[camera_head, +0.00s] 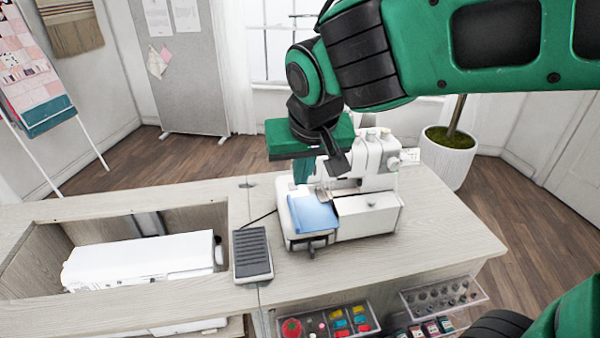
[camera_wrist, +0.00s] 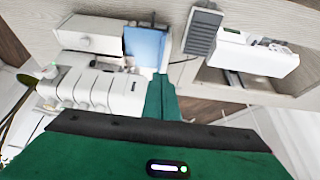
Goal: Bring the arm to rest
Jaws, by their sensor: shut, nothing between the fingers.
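My green arm reaches in from the upper right of the head view and bends down at the wrist. My gripper (camera_head: 303,172) points down over the far left side of the white serger (camera_head: 370,215). Its green fingers are shut with nothing between them; they also show in the wrist view (camera_wrist: 160,88). The serger stands on the cabinet top, with a blue cloth (camera_head: 314,214) on its front left. In the wrist view the cloth (camera_wrist: 147,45) lies just beyond the fingertips. I cannot tell whether the fingers touch the machine.
A dark foot pedal (camera_head: 252,252) lies left of the serger. A white sewing machine (camera_head: 140,258) sits in the cabinet's opening at left. Trays of notions (camera_head: 330,322) hang at the front edge. A potted plant (camera_head: 447,158) stands behind at right. The cabinet top (camera_head: 450,235) is clear at right.

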